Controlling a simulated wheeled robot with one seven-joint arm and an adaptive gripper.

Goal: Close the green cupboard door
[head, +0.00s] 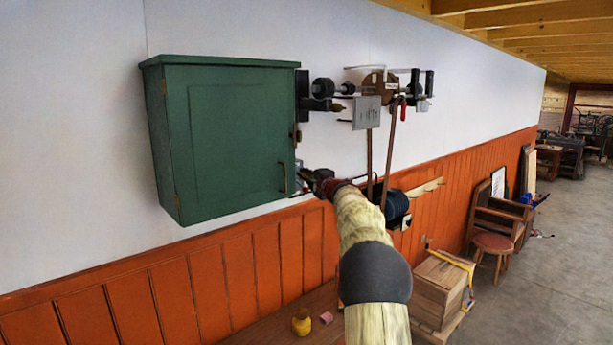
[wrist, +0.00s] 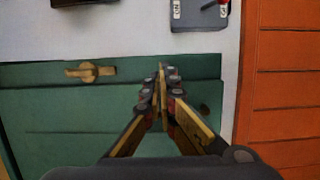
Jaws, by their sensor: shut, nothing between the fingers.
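The green cupboard (head: 180,140) hangs on the white wall at the left of the head view. Its door (head: 240,130) faces me and looks flush or nearly flush with the body; a small gap cannot be ruled out. The door's handle (head: 283,178) is near its lower right edge. My gripper (head: 304,178) is at that lower right edge, partly hidden by my arm. In the wrist view my gripper (wrist: 161,72) is shut and empty, its tips over the green surface (wrist: 90,115); contact is unclear. A brass latch (wrist: 90,71) is left of the tips.
Tools and a grey switch box (head: 367,112) are on the wall just right of the cupboard. Orange panelling (head: 240,275) runs below. A wooden crate (head: 437,290), a stool (head: 494,243) and chairs stand along the wall. The floor (head: 560,270) at right is open.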

